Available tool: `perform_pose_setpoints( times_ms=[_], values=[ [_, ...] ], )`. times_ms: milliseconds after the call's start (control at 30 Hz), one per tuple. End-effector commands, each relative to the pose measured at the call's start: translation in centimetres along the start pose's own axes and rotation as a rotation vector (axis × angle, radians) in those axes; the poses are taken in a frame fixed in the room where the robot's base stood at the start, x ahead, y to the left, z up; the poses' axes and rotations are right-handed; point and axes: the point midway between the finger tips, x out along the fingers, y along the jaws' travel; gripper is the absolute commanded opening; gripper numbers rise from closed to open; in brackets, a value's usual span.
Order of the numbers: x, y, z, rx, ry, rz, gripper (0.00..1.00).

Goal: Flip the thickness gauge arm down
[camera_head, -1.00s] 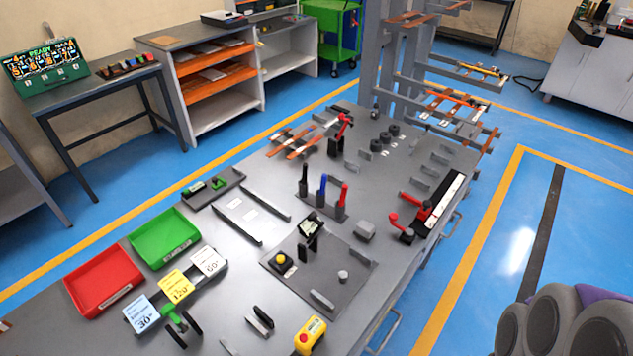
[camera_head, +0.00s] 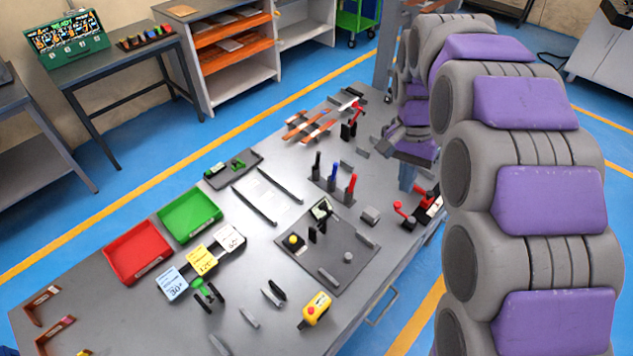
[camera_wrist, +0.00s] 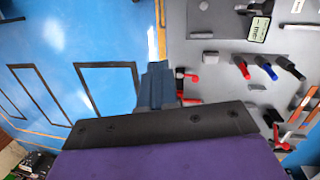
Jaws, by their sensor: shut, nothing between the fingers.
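I cannot tell for sure which part is the thickness gauge arm. My gripper (camera_wrist: 155,82) is shut and empty, near the bench edge and apparently above it. In the head view, my gripper (camera_head: 407,180) hangs below the purple wrist, beside the red levers.
Black, blue and red upright handles (camera_head: 333,178) stand left of my gripper. A red tray (camera_head: 137,252), a green tray (camera_head: 190,214) and a yellow box with a red button (camera_head: 316,309) lie on the bench (camera_head: 120,315). Blue floor lies beyond the right edge.

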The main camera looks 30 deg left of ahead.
Motion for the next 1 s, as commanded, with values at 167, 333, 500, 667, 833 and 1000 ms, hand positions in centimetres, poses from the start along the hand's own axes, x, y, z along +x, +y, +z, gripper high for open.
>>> perform_pose_setpoints(
  times_ms=[167, 333, 500, 667, 833, 1000],
  values=[
    [-1.4, -6.7, -1.7, 0.025, 0.017, 0.020, 0.00],
    [-1.7, -13.0, -2.0, 0.057, 0.034, 0.034, 0.00],
    [-1.3, -18.9, -1.3, 0.088, 0.049, 0.043, 0.00],
    [-0.4, -23.1, 0.0, 0.116, 0.061, 0.047, 0.00],
    [0.4, -25.6, 1.2, 0.137, 0.067, 0.049, 0.00],
    [0.7, -26.4, 1.7, 0.145, 0.070, 0.048, 0.00]
  ],
)
